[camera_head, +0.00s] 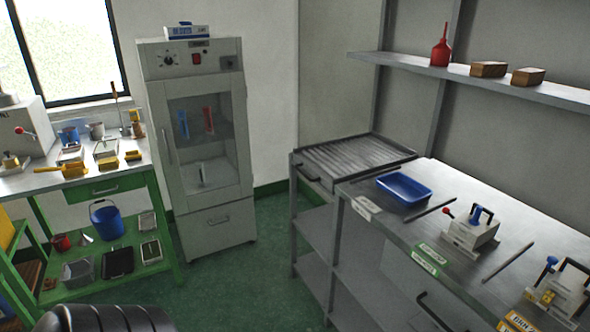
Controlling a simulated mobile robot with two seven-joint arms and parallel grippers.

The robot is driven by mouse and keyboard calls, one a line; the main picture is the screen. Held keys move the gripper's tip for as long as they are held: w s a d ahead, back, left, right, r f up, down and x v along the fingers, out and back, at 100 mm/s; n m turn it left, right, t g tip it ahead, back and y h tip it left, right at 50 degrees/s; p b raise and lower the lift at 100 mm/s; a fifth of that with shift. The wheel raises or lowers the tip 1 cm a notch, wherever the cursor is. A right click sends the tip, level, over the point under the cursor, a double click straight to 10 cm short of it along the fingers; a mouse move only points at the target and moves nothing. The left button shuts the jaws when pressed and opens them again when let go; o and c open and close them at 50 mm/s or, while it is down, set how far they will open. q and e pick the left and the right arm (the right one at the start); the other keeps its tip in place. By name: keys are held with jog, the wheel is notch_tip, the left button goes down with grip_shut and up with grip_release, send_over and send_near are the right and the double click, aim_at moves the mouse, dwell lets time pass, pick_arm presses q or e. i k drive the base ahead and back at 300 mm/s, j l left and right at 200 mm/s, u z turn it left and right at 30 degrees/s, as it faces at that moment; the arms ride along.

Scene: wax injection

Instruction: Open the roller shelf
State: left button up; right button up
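The roller shelf (352,158) is a grey metal surface with parallel rollers or slats, at the top of a grey rack right of the picture's middle. A dark handle (308,174) sits on its front left edge. The shelf looks level and in line with the rack below it. Neither of my grippers is in view, and nothing is seen touching the shelf or its handle.
A grey workbench (385,240) adjoins the shelf on the right, bearing a blue tray (403,188) and wax moulds. A grey cabinet (217,225) stands to the left. A green bench (140,185) is farther left. Green floor (245,290) is clear between them.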

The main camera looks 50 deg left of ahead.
aim_at(333, 162)
jog(key=j, duration=0.55)
jog(key=i+j, duration=0.15)
jog(key=j, duration=0.95)
jog(key=i+j, duration=0.15)
jog(key=j, duration=0.35)
jog(key=j+u, duration=0.1)
jog(key=j, duration=0.45)
jog(key=i+j, duration=0.15)
jog(key=j, duration=0.4)
jog(key=i+j, duration=0.1)
jog(key=j, duration=0.45)
